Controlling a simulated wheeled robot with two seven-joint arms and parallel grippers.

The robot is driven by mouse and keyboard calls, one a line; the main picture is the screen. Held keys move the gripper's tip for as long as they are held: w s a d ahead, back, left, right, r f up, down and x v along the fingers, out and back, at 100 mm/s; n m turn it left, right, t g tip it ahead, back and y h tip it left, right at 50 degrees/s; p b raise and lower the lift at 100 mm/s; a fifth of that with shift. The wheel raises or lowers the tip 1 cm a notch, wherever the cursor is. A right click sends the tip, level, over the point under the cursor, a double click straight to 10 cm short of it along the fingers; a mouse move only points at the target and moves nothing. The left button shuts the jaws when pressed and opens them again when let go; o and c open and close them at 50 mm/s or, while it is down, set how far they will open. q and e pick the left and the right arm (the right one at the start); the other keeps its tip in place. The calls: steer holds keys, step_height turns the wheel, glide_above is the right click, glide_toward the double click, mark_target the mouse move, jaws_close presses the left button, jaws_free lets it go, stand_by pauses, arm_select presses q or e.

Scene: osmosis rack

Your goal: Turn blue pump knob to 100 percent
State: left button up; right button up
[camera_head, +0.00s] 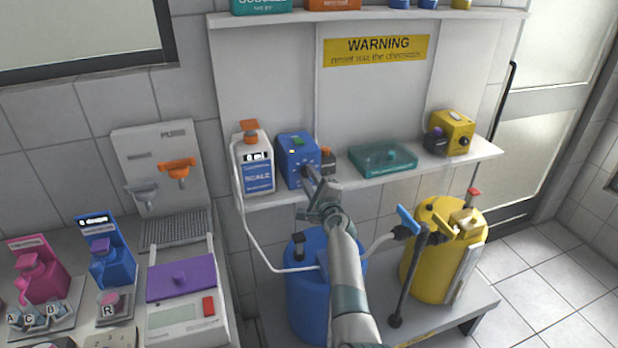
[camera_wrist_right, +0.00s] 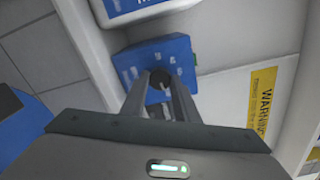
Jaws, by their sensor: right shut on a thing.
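The blue pump (camera_head: 292,160) stands on the white shelf in the head view, beside a white bottle labelled scale. It also shows in the right wrist view (camera_wrist_right: 135,62). Its dark knob (camera_wrist_right: 160,76) lies between the fingertips of my right gripper (camera_wrist_right: 160,82), which is shut on it. In the head view my right gripper (camera_head: 312,178) reaches up to the pump's front face and covers the knob. The knob's setting cannot be read. My left gripper is not in view.
The white scale bottle (camera_head: 254,160) stands close at the pump's left. A teal case (camera_head: 383,158) and a yellow pump (camera_head: 450,132) are farther right on the shelf (camera_head: 345,182). Blue (camera_head: 305,300) and yellow (camera_head: 425,265) barrels stand below, with a white hose (camera_head: 246,235) hanging at the left.

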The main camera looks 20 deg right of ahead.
steer(key=shift+f, duration=0.1)
stand_by(0.3)
steer(key=o, duration=1.1)
steer(key=shift+c, duration=0.2)
steer(key=shift+s, duration=0.15)
steer(key=shift+s+p, duration=0.5)
steer(key=s+p, duration=0.6)
steer(key=s, duration=1)
steer(key=shift+d, duration=0.35)
steer(key=shift+s, duration=0.1)
